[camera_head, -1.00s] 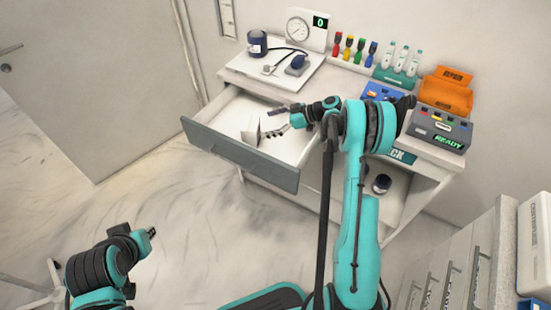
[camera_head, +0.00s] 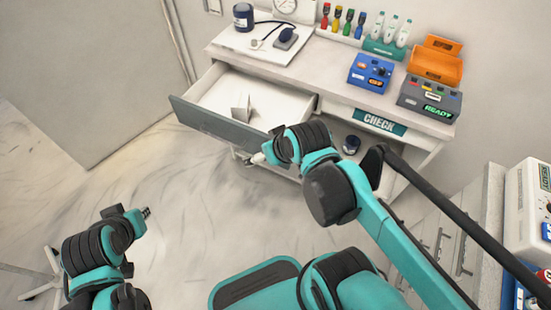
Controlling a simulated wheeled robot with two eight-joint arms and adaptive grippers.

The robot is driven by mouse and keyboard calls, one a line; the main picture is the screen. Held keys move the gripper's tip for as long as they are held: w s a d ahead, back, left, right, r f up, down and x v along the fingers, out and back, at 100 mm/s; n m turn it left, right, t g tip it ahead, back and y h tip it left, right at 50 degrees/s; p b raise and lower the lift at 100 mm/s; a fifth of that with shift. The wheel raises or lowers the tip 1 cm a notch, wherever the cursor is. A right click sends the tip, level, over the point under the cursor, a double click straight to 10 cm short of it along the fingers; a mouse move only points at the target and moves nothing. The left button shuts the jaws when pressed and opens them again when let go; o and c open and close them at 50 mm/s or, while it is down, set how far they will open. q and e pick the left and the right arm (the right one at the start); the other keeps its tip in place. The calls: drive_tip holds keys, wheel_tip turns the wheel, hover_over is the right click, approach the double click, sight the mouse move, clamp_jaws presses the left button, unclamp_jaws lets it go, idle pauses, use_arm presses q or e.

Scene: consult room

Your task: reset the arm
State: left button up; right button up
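My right arm comes in from the lower right. Its gripper (camera_head: 257,158) is small and mostly hidden behind the wrist, just in front of the open drawer (camera_head: 225,130); its fingers cannot be made out. My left arm is folded at the lower left, over the floor. Its gripper (camera_head: 146,212) shows only as a small dark tip, and I cannot tell whether it is open or shut. A small pale folded piece (camera_head: 241,108) stands inside the drawer, apart from both grippers.
A dark jar (camera_head: 351,145) sits on the lower shelf. A drawer cabinet (camera_head: 450,240) stands at right.

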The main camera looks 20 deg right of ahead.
drive_tip(key=shift+s+d+f+m+t+h, duration=0.15)
drive_tip(key=shift+s+f, duration=0.1)
drive_tip(key=shift+s, duration=0.35)
drive_tip(key=shift+s+d+f+m+t+h, duration=0.15)
drive_tip(key=shift+s+f, duration=0.1)
drive_tip(key=shift+s, duration=0.35)
idle(0.4)
